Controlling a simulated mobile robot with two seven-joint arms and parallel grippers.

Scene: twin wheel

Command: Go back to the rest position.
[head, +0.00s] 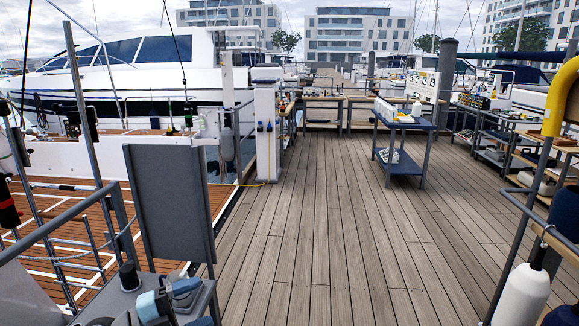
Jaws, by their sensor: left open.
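My right gripper does not show.
Metal rails (62,222) run along the left. The wooden dock (315,225) ahead is clear. A blue cart (408,166) stands on it, with tables at the right. A white fender (521,297) hangs at the lower right. A white motor yacht (150,68) lies at the left.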

